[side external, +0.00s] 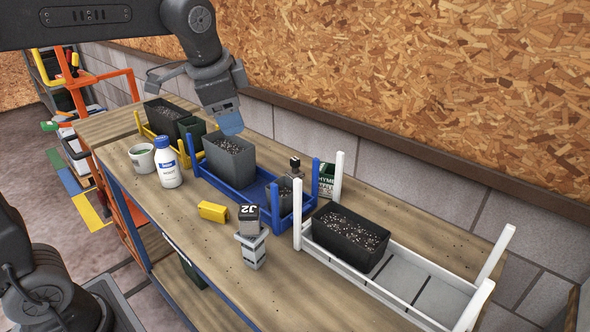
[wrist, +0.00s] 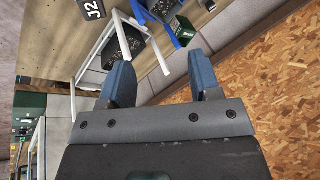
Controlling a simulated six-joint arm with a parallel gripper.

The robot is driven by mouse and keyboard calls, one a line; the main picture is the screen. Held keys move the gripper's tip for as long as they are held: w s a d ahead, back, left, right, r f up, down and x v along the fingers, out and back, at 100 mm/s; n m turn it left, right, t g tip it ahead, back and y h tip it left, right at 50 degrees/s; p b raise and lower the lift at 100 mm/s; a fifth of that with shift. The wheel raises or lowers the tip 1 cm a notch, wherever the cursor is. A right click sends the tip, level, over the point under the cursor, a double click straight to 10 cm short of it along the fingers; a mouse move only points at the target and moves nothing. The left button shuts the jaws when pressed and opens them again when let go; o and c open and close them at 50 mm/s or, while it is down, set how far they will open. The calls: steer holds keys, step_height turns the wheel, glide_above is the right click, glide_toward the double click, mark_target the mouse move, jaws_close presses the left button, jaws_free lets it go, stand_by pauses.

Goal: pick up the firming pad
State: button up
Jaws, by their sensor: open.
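I cannot tell for certain which object is the firming pad. One candidate is a small dark piece with a knob-like top (side external: 294,167), standing behind the small dark pot at the right end of the blue tray; its lower part is hidden. Another is a dark block marked "J2" (side external: 248,219) on a grey stand (side external: 253,249) near the table's front; the block also shows in the wrist view (wrist: 92,9). My gripper (side external: 229,122) is above the soil-filled grey tub in the blue tray. Its blue fingers (wrist: 163,80) are apart, with nothing between them.
The blue tray (side external: 235,194) and white rack (side external: 420,293) have upright posts. A soil-filled black tub (side external: 350,237) sits in the rack. A yellow block (side external: 213,211), white bottle (side external: 167,166) and pale pot (side external: 143,158) stand along the front.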

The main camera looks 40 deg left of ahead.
steer(key=w+a+m, duration=0.1)
steer(key=w+m, duration=0.2)
steer(key=w, duration=0.5)
steer(key=m+g+y, duration=0.3)
steer(key=m, duration=0.7)
glide_above(295, 159)
steer(key=s+d, duration=0.1)
steer(key=d, duration=0.4)
step_height(295, 159, down, 16)
steer(key=x, duration=0.8)
steer(key=shift+a+f, duration=0.15)
steer(key=shift+f, duration=0.05)
steer(key=shift+a+x, duration=0.25)
steer(key=shift+x, duration=1.1)
steer(key=shift+a+x, duration=0.2)
steer(key=shift+x, duration=1.15)
steer(key=shift+w+r, duration=0.1)
steer(key=shift+r, duration=0.15)
steer(key=c, duration=1)
steer(key=shift+r, duration=0.15)
